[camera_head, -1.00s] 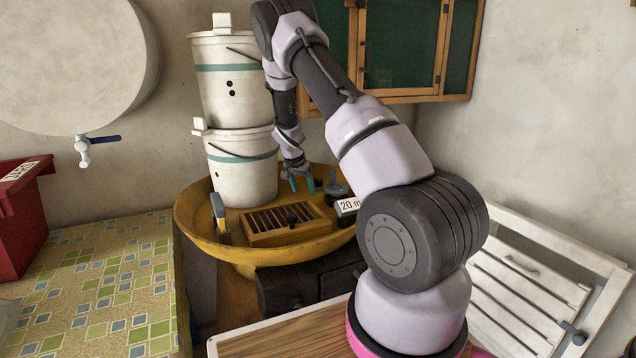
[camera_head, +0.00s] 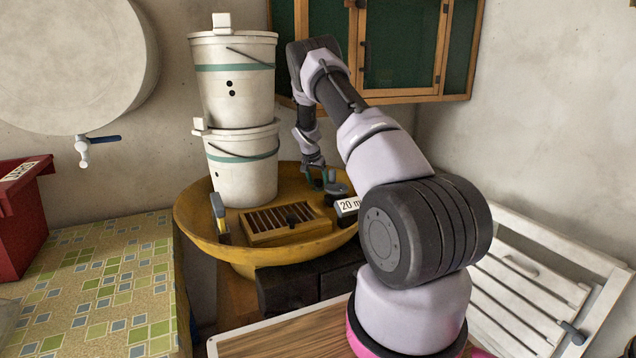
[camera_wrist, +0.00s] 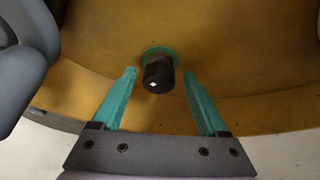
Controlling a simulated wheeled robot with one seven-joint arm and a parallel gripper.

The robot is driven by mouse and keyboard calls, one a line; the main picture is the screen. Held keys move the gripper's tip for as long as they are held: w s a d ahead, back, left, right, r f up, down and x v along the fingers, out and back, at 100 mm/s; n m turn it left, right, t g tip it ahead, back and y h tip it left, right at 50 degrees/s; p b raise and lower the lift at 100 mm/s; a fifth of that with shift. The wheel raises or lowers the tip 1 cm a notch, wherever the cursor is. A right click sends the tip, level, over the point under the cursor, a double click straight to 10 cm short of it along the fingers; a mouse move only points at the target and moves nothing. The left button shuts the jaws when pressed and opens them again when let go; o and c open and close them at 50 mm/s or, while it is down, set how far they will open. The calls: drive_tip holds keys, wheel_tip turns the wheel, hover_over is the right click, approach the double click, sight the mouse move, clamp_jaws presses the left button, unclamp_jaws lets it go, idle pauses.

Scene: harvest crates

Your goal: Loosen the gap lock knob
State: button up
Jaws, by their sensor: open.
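A black knob (camera_wrist: 158,74) with a small white diamond mark stands on a green ring on the yellow-brown surface in the wrist view. My gripper (camera_wrist: 160,76) is open, with one teal finger on each side of the knob's lower end and clear space between fingers and knob. I cannot tell how far the fingertips are above the surface. In the head view my gripper (camera_head: 323,181) hangs over the back right of the yellow round basin (camera_head: 195,232); I cannot make out the black knob beneath it there.
A grey round part (camera_head: 337,188) stands close beside my gripper, above a "20 m..." label (camera_head: 348,205).

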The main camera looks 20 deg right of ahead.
clamp_jaws()
drive_tip(key=shift+d, duration=0.1)
idle(0.3)
drive_tip(key=n+y, duration=0.1)
drive_tip(key=n, duration=0.2)
drive_tip(key=n+t+y, duration=0.1)
drive_tip(key=n, duration=0.1)
drive_tip(key=shift+s+d+n, duration=0.1)
drive_tip(key=shift+n, duration=0.3)
drive_tip(key=n+y, duration=0.1)
drive_tip(key=n, duration=0.2)
drive_tip(key=n+y, duration=0.1)
drive_tip(key=n, duration=0.2)
drive_tip(key=shift+f+t, duration=0.1)
drive_tip(key=shift+t, duration=0.2)
drive_tip(key=shift+n, duration=0.3)
